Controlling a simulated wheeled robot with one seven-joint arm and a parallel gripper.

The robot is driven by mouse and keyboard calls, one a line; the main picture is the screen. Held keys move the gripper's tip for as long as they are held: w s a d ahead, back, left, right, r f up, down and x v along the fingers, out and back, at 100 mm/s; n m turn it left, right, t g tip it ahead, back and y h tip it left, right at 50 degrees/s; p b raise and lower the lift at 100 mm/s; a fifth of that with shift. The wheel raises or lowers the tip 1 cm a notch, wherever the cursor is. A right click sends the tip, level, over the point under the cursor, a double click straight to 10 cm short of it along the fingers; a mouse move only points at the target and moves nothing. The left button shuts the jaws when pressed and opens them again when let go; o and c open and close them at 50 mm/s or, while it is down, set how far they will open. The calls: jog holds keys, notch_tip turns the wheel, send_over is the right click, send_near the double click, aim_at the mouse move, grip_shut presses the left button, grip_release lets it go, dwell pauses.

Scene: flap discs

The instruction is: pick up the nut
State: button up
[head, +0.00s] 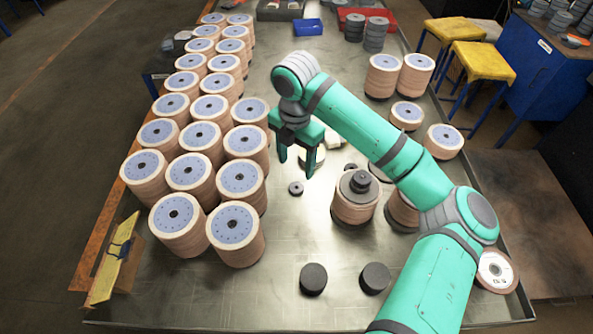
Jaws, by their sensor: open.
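A small dark round piece with a hole, which looks like the nut (296,188), lies flat on the metal table (290,235). My gripper (297,168) is open and empty, pointing down. Its two fingers appear just above and behind the nut in the picture. The nut is in clear view and not between the fingers; the exact height of the fingertips above the table is hard to tell.
Stacks of flap discs (235,222) fill the table's left side. A disc stack topped by dark metal parts (357,197) stands right of the nut. Two black cylinders (313,278) (375,277) stand in front. The table between them and the nut is bare.

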send_over(297, 184)
jog(key=f, duration=0.4)
jog(key=shift+s+a+f, duration=0.15)
jog(key=shift+s+f, duration=0.05)
jog(key=shift+f, duration=0.15)
jog(key=shift+s+f, duration=0.15)
jog(key=shift+f, duration=1.4)
jog(key=shift+s+f, duration=0.15)
jog(key=shift+f, duration=1.4)
jog(key=c, duration=1.1)
